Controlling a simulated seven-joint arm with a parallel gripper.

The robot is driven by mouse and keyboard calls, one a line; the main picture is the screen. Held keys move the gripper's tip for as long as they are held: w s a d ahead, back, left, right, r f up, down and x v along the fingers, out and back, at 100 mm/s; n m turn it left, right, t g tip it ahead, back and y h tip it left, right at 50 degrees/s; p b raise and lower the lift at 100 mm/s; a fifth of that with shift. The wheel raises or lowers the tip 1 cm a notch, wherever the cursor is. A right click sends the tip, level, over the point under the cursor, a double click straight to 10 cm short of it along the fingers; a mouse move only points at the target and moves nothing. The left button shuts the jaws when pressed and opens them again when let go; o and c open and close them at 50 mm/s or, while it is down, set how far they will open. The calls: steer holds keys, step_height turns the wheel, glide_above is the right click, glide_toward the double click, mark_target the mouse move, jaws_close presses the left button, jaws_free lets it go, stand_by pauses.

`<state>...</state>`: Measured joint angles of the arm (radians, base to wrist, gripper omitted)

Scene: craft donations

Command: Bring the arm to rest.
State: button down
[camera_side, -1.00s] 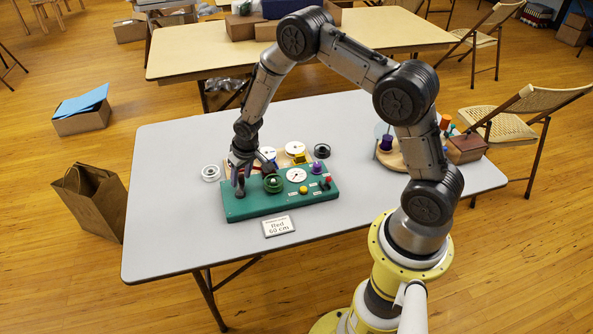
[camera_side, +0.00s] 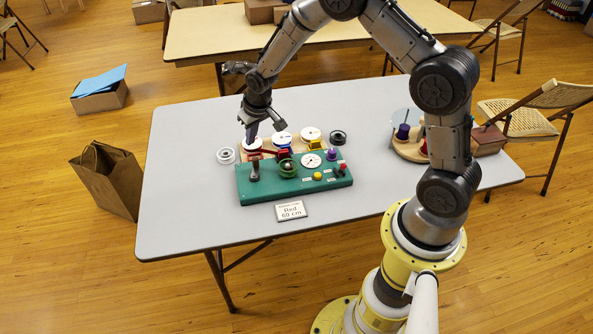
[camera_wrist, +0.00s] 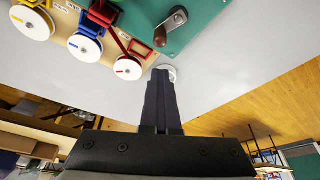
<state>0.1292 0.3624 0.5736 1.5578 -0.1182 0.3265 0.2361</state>
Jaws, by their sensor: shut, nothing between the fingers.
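My gripper (camera_side: 250,138) is shut and empty, above the table near the left end of the green board (camera_side: 318,180). Its closed dark fingers (camera_wrist: 160,95) fill the middle of the wrist view. The wrist view also shows the dark crank knob (camera_wrist: 160,37). I cannot tell exactly how high the fingertips are.
A loose white spool (camera_side: 226,156) and a dark one (camera_side: 338,137) lie on the grey table (camera_side: 190,205). A "Red 60 cm" card (camera_side: 291,211) lies in front of the board. A round wooden stand (camera_side: 408,150) is at right. The table's front left is clear.

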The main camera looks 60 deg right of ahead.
step_height(320, 180, up, 11)
steer(key=f, duration=0.6)
steer(key=s+f, duration=0.1)
steer(key=f, duration=0.5)
steer(key=s+f, duration=0.1)
steer(key=f, duration=0.6)
steer(key=shift+d, duration=0.15)
steer(key=shift+s+d+f, duration=0.1)
steer(key=shift+s+f, duration=0.05)
steer(key=shift+s, duration=0.85)
steer(key=shift+s+a+f+g, duration=0.2)
steer(key=shift+s+a+g, duration=0.1)
steer(key=shift+s+a, duration=0.75)
steer(key=a, duration=0.3)
steer(key=shift+w+r, duration=0.2)
steer(key=shift+w, duration=0.05)
steer(key=shift+w+a, duration=0.8)
steer(key=shift+w, duration=0.05)
